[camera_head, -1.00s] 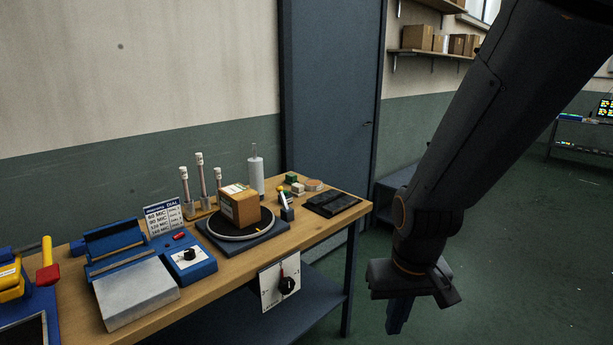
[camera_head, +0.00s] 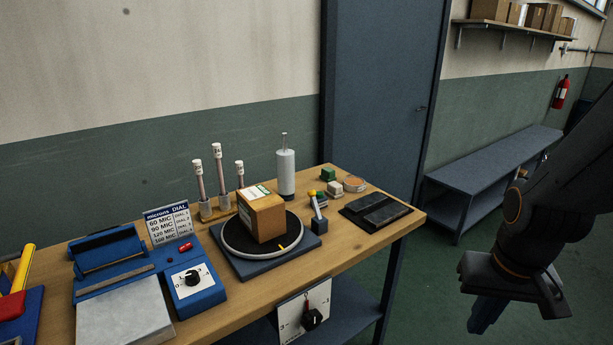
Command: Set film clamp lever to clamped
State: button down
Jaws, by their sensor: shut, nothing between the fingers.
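A small upright lever (camera_head: 318,216) with a dark base and pale grey top stands at the right corner of the turntable's base, on the wooden bench. It may be the film clamp lever; no label on it is readable, and I cannot tell its setting. The turntable (camera_head: 233,246) carries a brown cardboard box (camera_head: 266,222). My gripper (camera_head: 482,318) hangs fingers down at the lower right, beyond the bench's right end and well apart from the lever. Its fingers look closed and empty.
A blue sealer with a dial (camera_head: 192,279) and a dial chart (camera_head: 169,223) is on the left of the bench (camera_head: 405,232). Another dial panel (camera_head: 305,312) hangs at the front edge. A black pad (camera_head: 376,212) lies right. Floor between bench and low shelf (camera_head: 490,168) is clear.

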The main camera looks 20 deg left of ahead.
aim_at(312, 193)
jog(key=u, duration=0.45)
jog(key=i, duration=0.6)
jog(key=u, duration=0.65)
